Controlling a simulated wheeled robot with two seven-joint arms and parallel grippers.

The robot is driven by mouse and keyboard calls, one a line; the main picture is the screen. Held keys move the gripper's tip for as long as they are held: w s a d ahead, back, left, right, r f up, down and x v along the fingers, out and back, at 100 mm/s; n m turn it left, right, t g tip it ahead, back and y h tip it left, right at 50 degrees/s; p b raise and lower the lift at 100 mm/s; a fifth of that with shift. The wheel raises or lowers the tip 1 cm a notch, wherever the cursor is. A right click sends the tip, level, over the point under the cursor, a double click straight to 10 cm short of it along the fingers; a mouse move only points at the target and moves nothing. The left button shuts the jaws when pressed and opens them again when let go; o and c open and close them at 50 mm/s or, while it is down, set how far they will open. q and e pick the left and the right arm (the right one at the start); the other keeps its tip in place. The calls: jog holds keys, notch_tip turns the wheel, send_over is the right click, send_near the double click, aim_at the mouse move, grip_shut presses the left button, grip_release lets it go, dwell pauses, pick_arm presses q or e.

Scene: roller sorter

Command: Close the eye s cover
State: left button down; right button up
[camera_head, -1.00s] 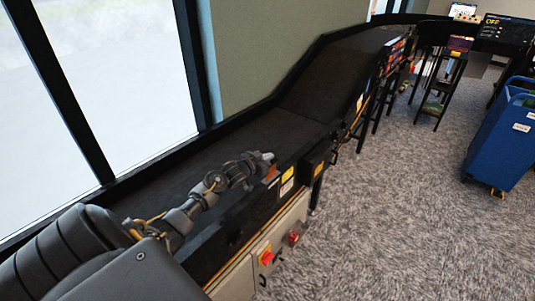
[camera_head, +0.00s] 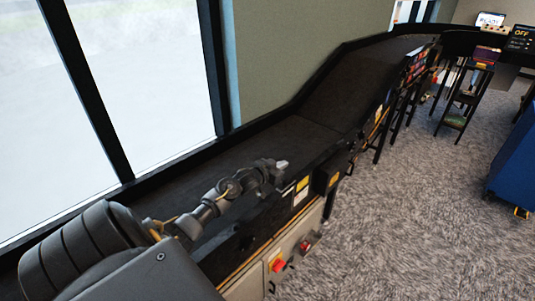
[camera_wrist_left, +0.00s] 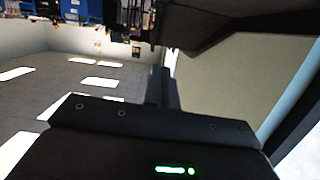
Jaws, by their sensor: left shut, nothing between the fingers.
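My left gripper (camera_head: 281,165) reaches over the belt conveyor near its right side rail. Its fingers are together and hold nothing; they also show together in the left wrist view (camera_wrist_left: 161,88). A black box with a yellow label (camera_head: 333,181) is mounted on the conveyor's side, to the right of the gripper and apart from it. A yellow-and-white label (camera_head: 302,189) is on the side panel just left of that box. I cannot clearly make out the eye or its cover. My right gripper is not in view.
The dark conveyor belt (camera_head: 290,132) runs up and away to the back. A grey control panel with a red switch (camera_head: 278,265) is below the rail. A blue bin (camera_head: 515,170) stands at the right. Carpet between them is clear.

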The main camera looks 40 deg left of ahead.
pick_arm(q)
jog(key=b+v, duration=0.1)
jog(key=v, duration=0.7)
jog(key=shift+s+f, duration=0.3)
jog(key=shift+s, duration=0.05)
